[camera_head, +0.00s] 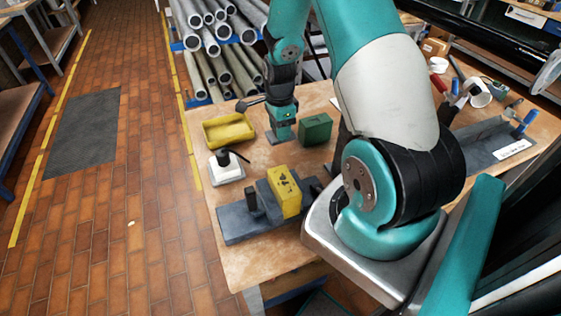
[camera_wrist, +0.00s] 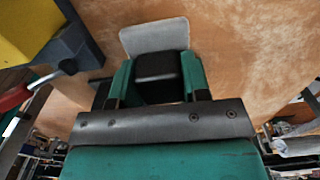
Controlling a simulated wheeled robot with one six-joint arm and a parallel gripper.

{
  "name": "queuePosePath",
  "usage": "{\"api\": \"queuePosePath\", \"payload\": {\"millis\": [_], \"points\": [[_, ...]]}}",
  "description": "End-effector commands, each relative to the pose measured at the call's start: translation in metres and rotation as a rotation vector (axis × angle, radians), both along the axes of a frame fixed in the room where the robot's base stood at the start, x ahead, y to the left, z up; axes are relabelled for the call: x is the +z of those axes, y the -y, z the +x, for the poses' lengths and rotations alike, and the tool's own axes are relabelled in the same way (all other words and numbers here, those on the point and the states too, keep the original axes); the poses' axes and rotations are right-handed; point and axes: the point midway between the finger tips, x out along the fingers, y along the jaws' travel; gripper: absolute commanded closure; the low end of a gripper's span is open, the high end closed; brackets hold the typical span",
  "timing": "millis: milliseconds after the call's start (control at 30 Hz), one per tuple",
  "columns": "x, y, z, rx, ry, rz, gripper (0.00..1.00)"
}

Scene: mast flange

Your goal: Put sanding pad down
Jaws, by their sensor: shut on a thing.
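My gripper (camera_head: 283,135) is low over the middle of the workbench, pointing down. In the wrist view my gripper (camera_wrist: 157,82) has its teal fingers on either side of a black block, which looks like the handle of the sanding pad (camera_wrist: 155,36). The pad's pale grey, round-cornered plate shows beyond the fingers against the wooden top. In the head view the pad is mostly hidden by my gripper. I cannot tell whether the plate touches the bench.
A green block (camera_head: 316,128) stands close right of my gripper. A yellow tray (camera_head: 229,131) is to its left. A white block with a black handle (camera_head: 226,166) and a yellow block (camera_head: 284,191) in a grey vise (camera_head: 240,222) lie nearer. Bare wood (camera_wrist: 255,45) shows beside the pad.

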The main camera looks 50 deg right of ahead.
Motion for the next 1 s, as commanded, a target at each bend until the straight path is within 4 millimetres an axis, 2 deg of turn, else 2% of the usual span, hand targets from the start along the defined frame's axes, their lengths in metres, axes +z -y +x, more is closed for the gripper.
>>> {"api": "queuePosePath", "payload": {"millis": [33, 100, 367, 533, 600, 967, 1000], "points": [[-0.025, 0.0, 0.0, 0.001, 0.0, 0.0, 0.8], [-0.038, -0.001, 0.001, 0.002, 0.0, 0.0, 0.8], [-0.059, -0.002, 0.001, 0.004, 0.0, 0.0, 0.8], [-0.087, -0.002, 0.002, 0.005, 0.001, 0.0, 0.8], [-0.092, -0.002, 0.002, 0.005, 0.002, -0.001, 0.8], [-0.092, -0.002, 0.002, 0.006, 0.001, 0.0, 0.8], [-0.093, -0.002, 0.002, 0.006, 0.001, 0.0, 0.56]]}}
